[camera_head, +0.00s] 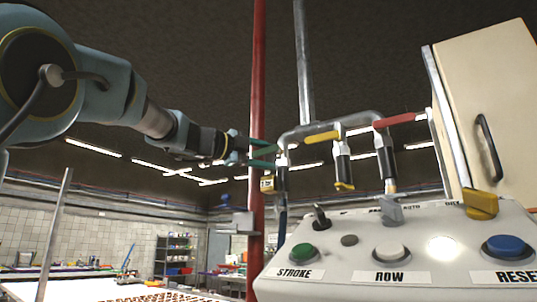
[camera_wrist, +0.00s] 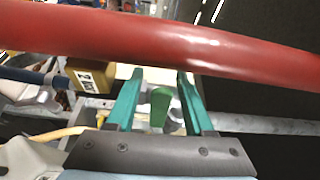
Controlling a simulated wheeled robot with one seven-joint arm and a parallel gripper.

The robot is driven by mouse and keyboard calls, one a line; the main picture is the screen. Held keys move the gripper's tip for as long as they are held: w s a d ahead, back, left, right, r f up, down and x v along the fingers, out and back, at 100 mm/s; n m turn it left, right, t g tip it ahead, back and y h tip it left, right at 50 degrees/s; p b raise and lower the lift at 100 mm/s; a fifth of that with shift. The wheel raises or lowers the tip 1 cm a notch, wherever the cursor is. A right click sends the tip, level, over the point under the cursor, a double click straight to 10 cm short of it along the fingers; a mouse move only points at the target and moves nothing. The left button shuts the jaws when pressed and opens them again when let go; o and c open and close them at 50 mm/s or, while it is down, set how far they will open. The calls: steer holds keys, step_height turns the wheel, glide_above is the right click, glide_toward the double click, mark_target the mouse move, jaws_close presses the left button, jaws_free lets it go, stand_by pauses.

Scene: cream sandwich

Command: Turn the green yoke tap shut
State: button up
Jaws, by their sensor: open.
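The green tap handle (camera_head: 266,151) sits at the left end of the grey pipe frame (camera_head: 300,130), in front of the red upright pipe. My gripper (camera_head: 272,154) reaches in from the left with its teal fingers around the handle. In the wrist view, the green handle (camera_wrist: 160,105) stands between the two open fingers of my gripper (camera_wrist: 160,76), with gaps visible on both sides. The tap's body is partly hidden behind the handle and fingers.
The red pipe (camera_head: 257,90) crosses close ahead in the wrist view (camera_wrist: 160,38). Yellow (camera_head: 322,138) and red (camera_head: 398,120) tap handles are to the right. The button panel (camera_head: 345,260) stands below right.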

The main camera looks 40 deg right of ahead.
steer(key=shift+c, duration=0.4)
jaws_close()
steer(key=shift+r+m+p, duration=0.25)
steer(key=shift+m+p, duration=0.25)
steer(key=shift+p, duration=0.1)
steer(key=shift+f, duration=0.1)
steer(key=shift+o, duration=0.4)
jaws_free()
